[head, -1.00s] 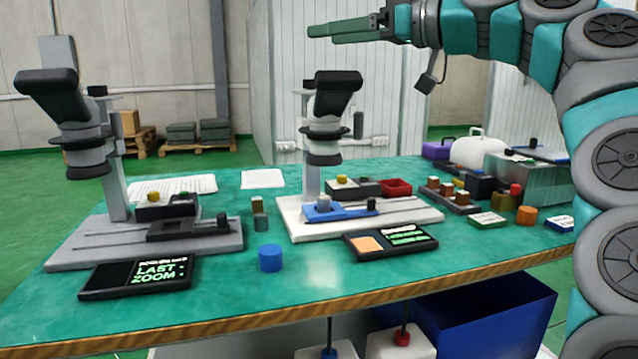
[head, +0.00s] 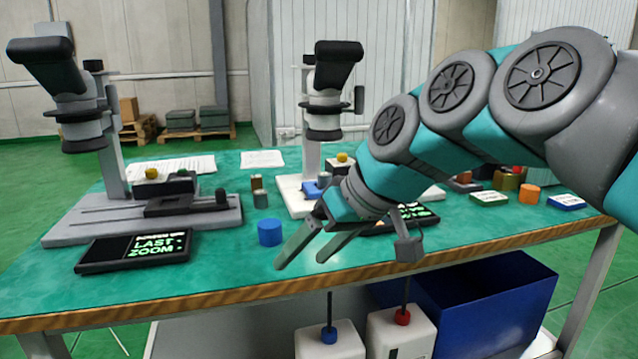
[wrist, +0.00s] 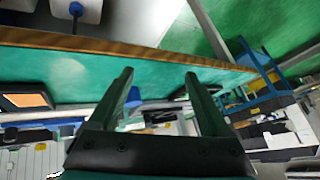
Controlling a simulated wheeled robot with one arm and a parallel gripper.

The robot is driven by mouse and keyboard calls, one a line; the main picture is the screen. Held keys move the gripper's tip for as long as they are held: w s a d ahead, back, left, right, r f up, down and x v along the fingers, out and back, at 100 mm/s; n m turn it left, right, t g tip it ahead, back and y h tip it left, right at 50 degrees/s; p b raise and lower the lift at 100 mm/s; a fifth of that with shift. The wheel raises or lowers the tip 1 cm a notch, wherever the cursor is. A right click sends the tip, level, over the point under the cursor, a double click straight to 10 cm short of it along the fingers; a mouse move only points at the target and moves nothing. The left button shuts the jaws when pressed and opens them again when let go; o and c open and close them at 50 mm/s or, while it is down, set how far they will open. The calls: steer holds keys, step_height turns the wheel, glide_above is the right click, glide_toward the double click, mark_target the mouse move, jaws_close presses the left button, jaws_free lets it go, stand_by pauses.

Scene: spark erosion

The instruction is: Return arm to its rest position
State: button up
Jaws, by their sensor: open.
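My arm reaches in from the right and hides much of the right microscope's base. In the wrist view my gripper (wrist: 160,85) also shows open and empty, with the bench edge (wrist: 120,50) running across beyond the fingers. A blue cylinder (head: 270,232) stands on the green bench top (head: 225,275), just left of the fingers in the head view.
Two microscopes stand on the bench, one at left (head: 80,105) and one at the middle (head: 328,95). A black display (head: 135,251) lies at front left. Small blocks, including an orange cylinder (head: 529,194), stand at right. A blue bin (head: 490,300) is below.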

steer(key=s+d+f+m+g+h, duration=0.1)
steer(key=s+d+f+m+h, duration=0.1)
steer(key=s+d+f, duration=0.3)
steer(key=s+d+f+m+g+h+b, duration=0.1)
steer(key=s+d+f+m+g+h, duration=0.1)
steer(key=s+d+f, duration=0.4)
steer(key=s+d+f+m+g+h+b, duration=0.1)
steer(key=s+d+f, duration=0.4)
steer(key=s+f, duration=0.6)
step_height(320, 180, down, 6)
steer(key=shift+s+d+r+m+g+h, duration=0.15)
steer(key=shift+m+g+h, duration=0.45)
steer(key=shift+m+h, duration=0.3)
